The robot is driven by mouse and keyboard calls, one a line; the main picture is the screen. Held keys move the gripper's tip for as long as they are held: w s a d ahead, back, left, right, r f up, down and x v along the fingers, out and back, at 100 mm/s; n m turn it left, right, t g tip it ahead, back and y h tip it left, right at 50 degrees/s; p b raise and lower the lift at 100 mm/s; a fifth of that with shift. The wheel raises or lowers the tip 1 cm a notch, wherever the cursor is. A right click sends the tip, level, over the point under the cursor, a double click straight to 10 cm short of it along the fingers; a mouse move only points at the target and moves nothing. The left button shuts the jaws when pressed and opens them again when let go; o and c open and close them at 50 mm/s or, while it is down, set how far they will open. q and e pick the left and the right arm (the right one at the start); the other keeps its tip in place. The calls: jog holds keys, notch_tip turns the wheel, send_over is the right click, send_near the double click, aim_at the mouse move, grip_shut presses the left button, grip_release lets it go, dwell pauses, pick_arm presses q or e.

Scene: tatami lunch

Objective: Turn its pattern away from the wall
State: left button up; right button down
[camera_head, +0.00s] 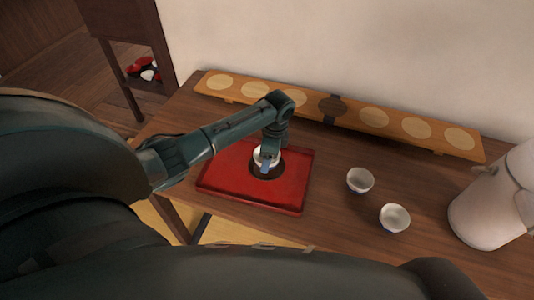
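A small white cup (259,161) stands on a dark round coaster (267,175) on the red tray (225,178). My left gripper (267,158) reaches in from the left and points down right at the cup, covering much of it. A small blue patch shows at the cup's front side, facing me and away from the wall; I cannot tell if it is the pattern or a fingertip. The view is too small to show whether the fingers are closed on the cup. My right gripper is not in view.
Two white cups (360,179) (395,217) stand right of the tray on the wooden table (330,222). A large pale pot (487,212) stands at the right. A long wooden board (440,146) with several round discs lies along the wall (380,50).

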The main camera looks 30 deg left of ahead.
pick_arm(q)
jog(key=shift+n, duration=1)
jog(key=shift+f, duration=0.5)
jog(key=shift+f+b, duration=0.15)
jog(key=shift+b, duration=0.15)
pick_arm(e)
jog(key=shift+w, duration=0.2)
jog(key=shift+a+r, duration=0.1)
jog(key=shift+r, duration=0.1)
pick_arm(q)
jog(key=shift+f, duration=0.3)
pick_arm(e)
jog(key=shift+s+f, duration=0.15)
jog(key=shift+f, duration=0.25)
pick_arm(q)
jog(key=o, duration=1.2)
jog(key=shift+o, duration=0.2)
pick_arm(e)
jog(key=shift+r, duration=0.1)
pick_arm(q)
jog(key=shift+r, duration=0.1)
